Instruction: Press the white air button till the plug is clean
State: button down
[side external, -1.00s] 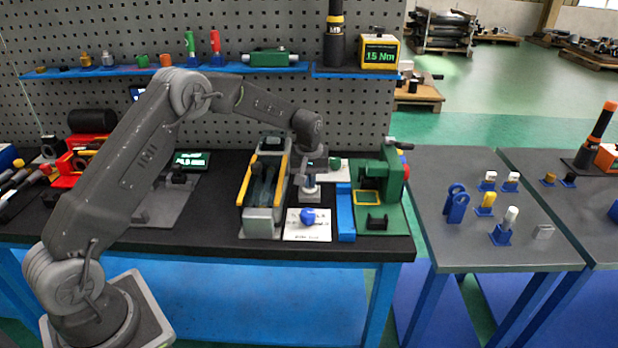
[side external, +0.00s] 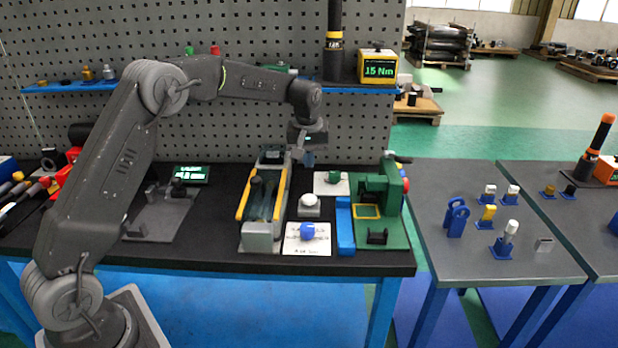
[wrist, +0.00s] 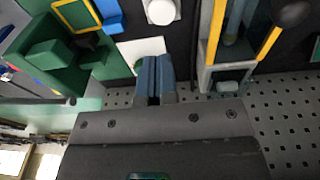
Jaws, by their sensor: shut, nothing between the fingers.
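The white round button (side external: 309,202) stands on its square base on the black bench and is fully uncovered. The wrist view shows it at the top (wrist: 161,11). My gripper (side external: 308,162) hangs above and behind the button, apart from it. Its blue fingers are together and empty, as the wrist view shows (wrist: 154,62). I cannot tell for sure which part is the plug or whether it is clean. A blue knob (side external: 308,231) sits on a white printed card in front of the button. A green knob (side external: 333,178) sits on a white plate behind it.
A yellow-edged fixture (side external: 243,200) stands left of the button. A blue block (side external: 345,222) and a green stand (side external: 380,190) are to the right. The pegboard (side external: 360,135) rises behind. A shelf with a 15 Nm display (side external: 378,68) is above.

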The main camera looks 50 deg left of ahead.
jog(key=shift+d+r, duration=0.1)
jog(key=shift+r, duration=1.25)
jog(key=s+d+r+m+t, duration=0.1)
jog(key=s+d+r+m, duration=0.1)
jog(key=s+d+r, duration=0.3)
jog(key=s+r+m+t, duration=0.1)
jog(key=s+r, duration=0.1)
jog(key=s, duration=0.5)
jog(key=s+d+r+m, duration=0.2)
jog(key=s+d+r, duration=0.15)
jog(key=s, duration=0.25)
jog(key=s+d+f+m+t, duration=0.1)
jog(key=s+m, duration=0.1)
jog(key=s, duration=0.6)
jog(key=s+d+f+m+t, duration=0.1)
jog(key=s+d+f+m, duration=0.1)
jog(key=s, duration=0.6)
jog(key=shift+s+f+h, duration=0.3)
jog(key=shift+h, duration=0.1)
jog(key=c, duration=1.8)
grip_release()
